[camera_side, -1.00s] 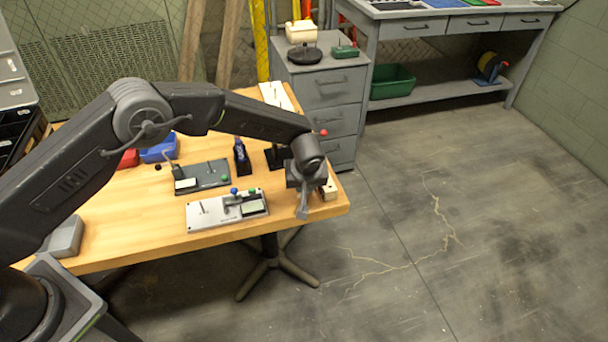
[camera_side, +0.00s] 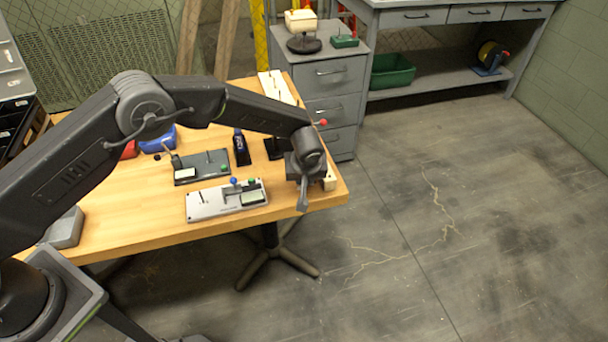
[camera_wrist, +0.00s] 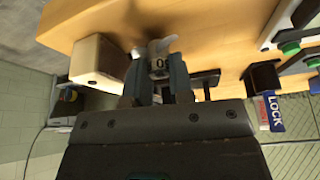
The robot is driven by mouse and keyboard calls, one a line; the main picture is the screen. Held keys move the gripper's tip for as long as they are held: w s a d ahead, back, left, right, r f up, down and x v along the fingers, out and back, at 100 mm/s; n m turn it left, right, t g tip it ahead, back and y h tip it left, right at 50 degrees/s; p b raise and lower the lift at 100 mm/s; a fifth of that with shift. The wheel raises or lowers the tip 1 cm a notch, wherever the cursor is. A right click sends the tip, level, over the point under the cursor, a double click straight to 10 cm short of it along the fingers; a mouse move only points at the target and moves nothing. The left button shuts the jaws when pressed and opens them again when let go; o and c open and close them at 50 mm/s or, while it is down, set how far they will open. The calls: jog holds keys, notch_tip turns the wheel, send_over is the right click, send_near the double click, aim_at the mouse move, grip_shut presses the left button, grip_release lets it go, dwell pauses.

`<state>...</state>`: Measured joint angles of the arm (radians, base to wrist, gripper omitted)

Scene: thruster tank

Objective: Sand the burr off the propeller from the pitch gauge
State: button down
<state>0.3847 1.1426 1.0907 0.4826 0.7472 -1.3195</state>
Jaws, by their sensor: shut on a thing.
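A light grey fixture (camera_side: 215,208) with blue and green knobs lies left of the gripper. I cannot pick out the pitch gauge or burr.
A dark fixture (camera_side: 187,180) and a dark blue bottle (camera_side: 240,146) stand behind the light fixture. The bottle, labelled LOCK (camera_wrist: 274,110), is right of the fingers in the wrist view.

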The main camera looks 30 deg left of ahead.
jog(key=shift+w+d, duration=0.4)
jog(key=shift+w, duration=0.05)
dwell(0.6)
jog(key=shift+w, duration=0.1)
jog(key=shift+w+a, duration=0.45)
jog(key=shift+a, duration=0.05)
jog(key=shift+w, duration=0.1)
jog(key=shift+w+a, duration=0.4)
jog(key=shift+a, duration=0.05)
jog(key=shift+w+a, duration=0.35)
jog(key=shift+a, duration=0.15)
jog(key=shift+s+d, duration=0.1)
jog(key=shift+s+d, duration=0.35)
jog(key=shift+d, duration=0.1)
